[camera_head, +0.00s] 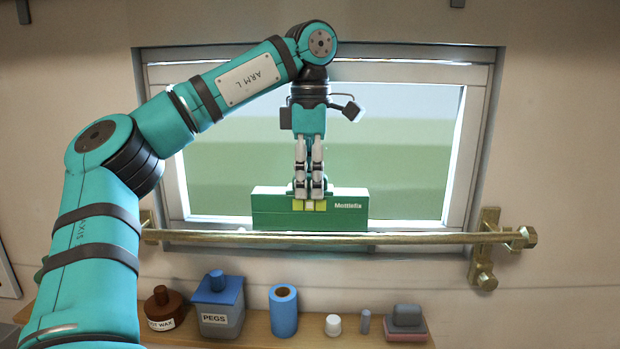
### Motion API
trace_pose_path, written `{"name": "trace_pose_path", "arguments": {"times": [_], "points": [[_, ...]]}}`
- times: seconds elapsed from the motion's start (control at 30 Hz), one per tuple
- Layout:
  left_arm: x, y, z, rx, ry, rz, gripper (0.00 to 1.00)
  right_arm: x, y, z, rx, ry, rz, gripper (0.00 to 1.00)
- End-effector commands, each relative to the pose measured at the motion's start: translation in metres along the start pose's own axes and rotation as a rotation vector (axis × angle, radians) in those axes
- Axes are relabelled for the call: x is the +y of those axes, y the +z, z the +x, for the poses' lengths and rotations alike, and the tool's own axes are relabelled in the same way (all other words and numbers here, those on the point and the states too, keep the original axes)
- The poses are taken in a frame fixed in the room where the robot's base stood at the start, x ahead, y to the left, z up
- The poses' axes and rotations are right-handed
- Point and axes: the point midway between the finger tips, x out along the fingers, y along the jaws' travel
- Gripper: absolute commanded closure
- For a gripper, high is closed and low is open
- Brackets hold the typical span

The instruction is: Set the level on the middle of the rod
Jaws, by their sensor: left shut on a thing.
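The green level (272,212), marked "Mottlefix", has a small yellow-green vial window at its top middle. My left gripper (310,196) points straight down and is shut on the top middle of the level. The brass rod (420,238) runs across below the window between wall brackets. The level looks upright and lies along the rod, near its middle or slightly left of it. Its lower edge meets the rod's top line in the picture; I cannot tell whether they touch. The rod's left end is partly hidden by my left arm. My right gripper is not in view.
A window frame (472,140) stands behind the rod. The right bracket (486,250) juts from the wall. On a wooden shelf (260,334) below stand a brown bottle (166,306), a pegs box (219,308), a blue roll (284,312) and several small items.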

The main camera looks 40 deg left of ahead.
Motion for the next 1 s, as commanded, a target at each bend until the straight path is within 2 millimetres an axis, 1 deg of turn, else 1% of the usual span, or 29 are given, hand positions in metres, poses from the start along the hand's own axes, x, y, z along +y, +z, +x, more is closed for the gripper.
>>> {"name": "trace_pose_path", "arguments": {"times": [1.0], "points": [[0.0,0.0,0.03,-0.001,0.0,0.001,1.0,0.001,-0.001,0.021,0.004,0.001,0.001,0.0]]}}
